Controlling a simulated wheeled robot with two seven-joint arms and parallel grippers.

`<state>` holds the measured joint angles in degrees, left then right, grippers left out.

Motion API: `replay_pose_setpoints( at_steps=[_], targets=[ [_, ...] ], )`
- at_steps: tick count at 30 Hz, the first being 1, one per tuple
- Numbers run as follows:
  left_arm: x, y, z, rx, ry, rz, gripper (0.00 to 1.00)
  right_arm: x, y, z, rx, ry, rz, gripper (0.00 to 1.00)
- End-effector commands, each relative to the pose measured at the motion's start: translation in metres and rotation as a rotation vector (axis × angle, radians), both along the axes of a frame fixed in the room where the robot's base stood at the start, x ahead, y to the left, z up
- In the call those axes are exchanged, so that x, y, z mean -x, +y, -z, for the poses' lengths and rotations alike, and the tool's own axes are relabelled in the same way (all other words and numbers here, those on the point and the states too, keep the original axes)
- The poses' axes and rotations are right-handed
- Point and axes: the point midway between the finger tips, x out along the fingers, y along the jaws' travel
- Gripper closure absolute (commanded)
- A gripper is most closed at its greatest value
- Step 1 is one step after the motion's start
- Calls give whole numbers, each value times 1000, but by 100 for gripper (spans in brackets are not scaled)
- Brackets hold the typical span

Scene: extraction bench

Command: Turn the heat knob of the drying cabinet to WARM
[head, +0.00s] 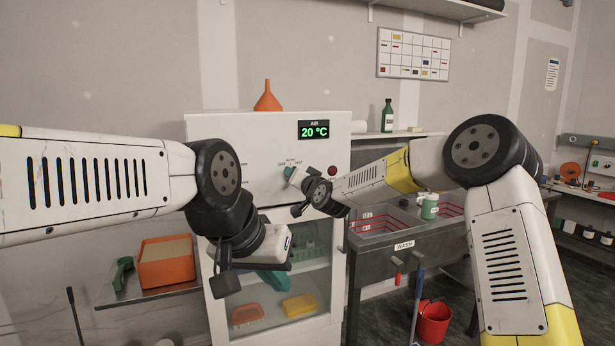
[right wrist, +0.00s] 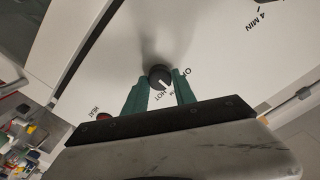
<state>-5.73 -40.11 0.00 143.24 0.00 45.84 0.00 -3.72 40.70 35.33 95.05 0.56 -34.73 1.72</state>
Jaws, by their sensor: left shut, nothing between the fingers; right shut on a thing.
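The white drying cabinet (head: 262,128) stands in the middle of the head view, with a green 20 °C display (head: 314,130). My right gripper (head: 289,172) is at its front panel. In the right wrist view its green fingers (right wrist: 161,82) are shut on the round dark heat knob (right wrist: 157,73), one on each side. The knob has a white pointer mark on its lower part. My left gripper (head: 226,284) is shut and empty before the cabinet's glass door.
A red lamp (head: 332,170) is right of the knob. An orange funnel (head: 267,97) stands on the cabinet. An orange box (head: 165,262) rests on a shelf at left. The WASH sink (head: 404,246) is at right, with a red bucket (head: 433,320) on the floor.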

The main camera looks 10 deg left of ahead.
Motion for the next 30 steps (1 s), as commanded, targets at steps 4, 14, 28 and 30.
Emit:
replay_pose_setpoints(
  at_steps=[4, 14, 28, 30],
  targets=[
    [0, 0, 0, 0, 0, 0, 100, 0, -1, 0, -20, 14, 1, 100],
    [0, 0, 0, 0, 0, 0, 100, 0, -1, 1, -25, 18, 1, 100],
    [0, 0, 0, 0, 0, 0, 100, 0, 0, 0, -25, 17, 1, 46],
    [0, 0, 0, 0, 0, 0, 100, 1, -1, 0, -25, 17, 0, 46]
  ],
)
